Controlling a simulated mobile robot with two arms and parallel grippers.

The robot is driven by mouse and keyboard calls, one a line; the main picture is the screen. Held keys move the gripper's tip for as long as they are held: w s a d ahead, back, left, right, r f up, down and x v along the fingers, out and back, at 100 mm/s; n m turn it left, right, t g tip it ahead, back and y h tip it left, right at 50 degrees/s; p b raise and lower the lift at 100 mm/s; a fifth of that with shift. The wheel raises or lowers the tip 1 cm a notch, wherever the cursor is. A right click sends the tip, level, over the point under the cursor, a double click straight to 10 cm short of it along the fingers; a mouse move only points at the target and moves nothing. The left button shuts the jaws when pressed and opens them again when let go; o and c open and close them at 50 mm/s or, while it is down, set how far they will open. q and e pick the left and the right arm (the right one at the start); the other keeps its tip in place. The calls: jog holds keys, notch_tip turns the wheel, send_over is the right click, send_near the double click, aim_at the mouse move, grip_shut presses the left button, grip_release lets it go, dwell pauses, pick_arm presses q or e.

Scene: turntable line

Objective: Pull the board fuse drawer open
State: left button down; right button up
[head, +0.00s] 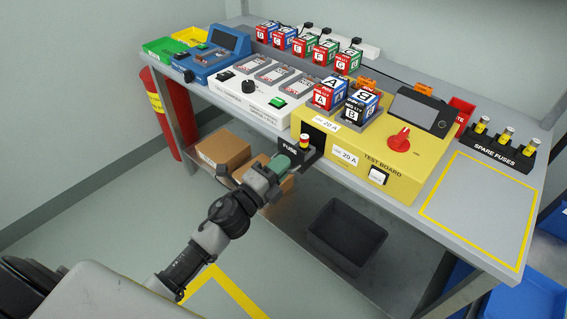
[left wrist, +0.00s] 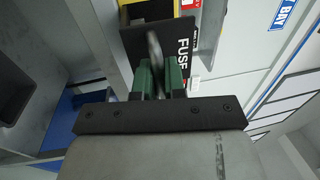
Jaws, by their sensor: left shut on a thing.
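The yellow test board (head: 398,168) stands on the table. Its black fuse drawer (head: 289,151), marked FUSE, stands out from the board's front, with a dark opening behind it. A fuse with a red and yellow body (head: 304,142) shows upright just behind the drawer front. My left gripper (head: 283,163), with green fingers, is at the drawer front. In the left wrist view my left gripper (left wrist: 160,77) is shut on the drawer's grey handle (left wrist: 154,48), and the drawer front (left wrist: 180,42) fills the space ahead. My right gripper is in neither view.
Battery cubes A and B (head: 361,104) sit on the board beside a red knob (head: 400,140). A spare fuse rack (head: 500,145) stands at the right. A white charger (head: 262,85) is at the left. Cardboard boxes (head: 222,149) and a dark bin (head: 347,232) lie below.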

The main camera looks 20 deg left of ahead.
pick_arm(q)
jog(key=c, duration=1.2)
grip_release()
jog(key=b+v, duration=0.2)
jog(key=v, duration=0.8)
jog(key=shift+s, duration=0.35)
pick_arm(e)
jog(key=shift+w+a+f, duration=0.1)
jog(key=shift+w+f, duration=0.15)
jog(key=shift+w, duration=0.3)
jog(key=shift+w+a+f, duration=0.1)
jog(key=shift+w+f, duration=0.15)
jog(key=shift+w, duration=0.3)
pick_arm(q)
jog(key=shift+a+f, duration=0.15)
